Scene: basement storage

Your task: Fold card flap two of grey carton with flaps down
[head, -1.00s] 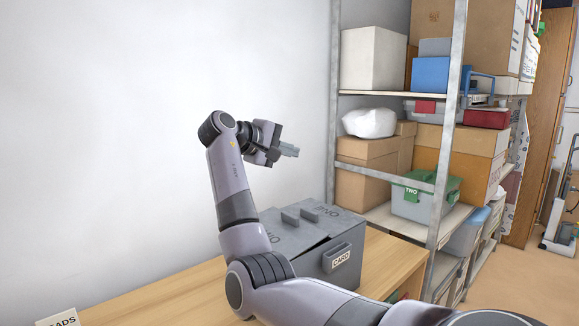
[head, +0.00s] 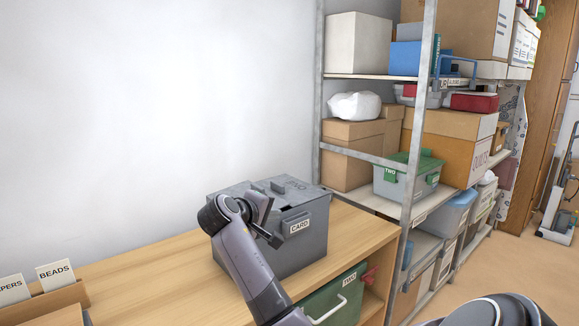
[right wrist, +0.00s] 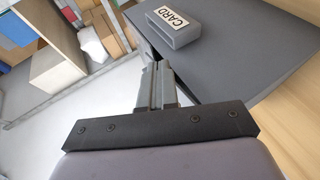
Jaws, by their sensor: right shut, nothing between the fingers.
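The grey carton (head: 303,243) stands on the wooden bench top, with a CARD label holder on its front. Its grey top flaps (head: 292,187) look close to flat, with raised tabs. My arm covers part of the left side of the top, so I cannot tell how flat flap two lies. My right gripper (head: 274,238) is shut and empty at the carton's front left, near the top edge. In the right wrist view its closed fingers (right wrist: 158,86) are beside the carton's front face (right wrist: 245,50); contact is unclear. My left gripper is out of view.
The wooden bench (head: 150,285) is clear left of the carton, except for a holder with BEADS cards (head: 56,275) at far left. A green drawer (head: 335,300) is below. A metal shelf (head: 410,165) with boxes stands at the right, and a white wall is behind.

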